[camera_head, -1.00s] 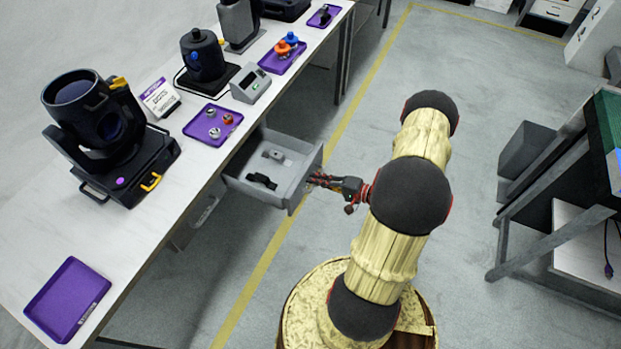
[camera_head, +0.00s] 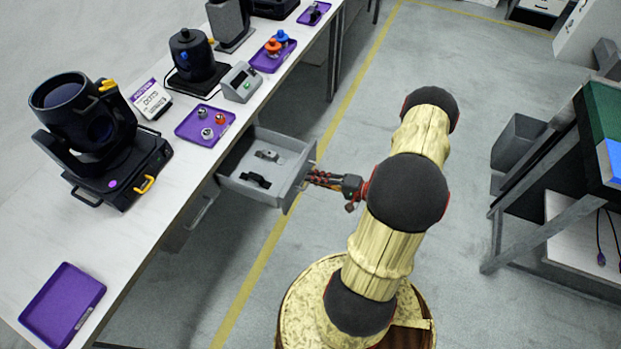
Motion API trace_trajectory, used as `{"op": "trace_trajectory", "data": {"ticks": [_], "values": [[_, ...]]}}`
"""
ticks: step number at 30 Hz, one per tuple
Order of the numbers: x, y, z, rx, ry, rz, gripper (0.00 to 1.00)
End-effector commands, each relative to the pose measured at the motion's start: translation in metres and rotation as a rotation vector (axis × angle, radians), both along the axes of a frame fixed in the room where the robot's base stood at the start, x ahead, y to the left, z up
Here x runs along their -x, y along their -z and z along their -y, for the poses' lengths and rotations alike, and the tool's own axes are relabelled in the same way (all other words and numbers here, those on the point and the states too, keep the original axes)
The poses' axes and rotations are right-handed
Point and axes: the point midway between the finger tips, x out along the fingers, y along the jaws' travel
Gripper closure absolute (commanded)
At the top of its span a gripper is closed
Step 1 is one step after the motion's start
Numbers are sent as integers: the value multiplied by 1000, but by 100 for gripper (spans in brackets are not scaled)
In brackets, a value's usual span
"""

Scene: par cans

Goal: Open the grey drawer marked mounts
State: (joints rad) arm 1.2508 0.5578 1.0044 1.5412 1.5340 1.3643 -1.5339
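The grey drawer (camera_head: 234,184) is pulled out from under the white workbench, and its inside shows. A grey part (camera_head: 269,155) and a black part (camera_head: 256,180) lie on its floor. No marking can be read on it from this side. My gripper (camera_head: 318,178) is at the drawer's outer front panel, with its fingers pointing at it. The front panel hides the handle and the fingertips, so I cannot tell whether the fingers are closed on anything.
The white workbench (camera_head: 120,240) holds a black stage light (camera_head: 95,130), a purple tray with small parts (camera_head: 190,127), a display box (camera_head: 240,82) and an empty purple tray (camera_head: 62,300). A dark-framed table (camera_head: 560,145) stands at the right. The floor between is clear.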

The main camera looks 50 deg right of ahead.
Motion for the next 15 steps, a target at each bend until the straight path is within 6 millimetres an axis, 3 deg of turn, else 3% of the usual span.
{"op": "trace_trajectory", "data": {"ticks": [9,15], "values": [[59,-13,22,1,6,-1,86],[84,-18,31,1,3,-1,86]]}}
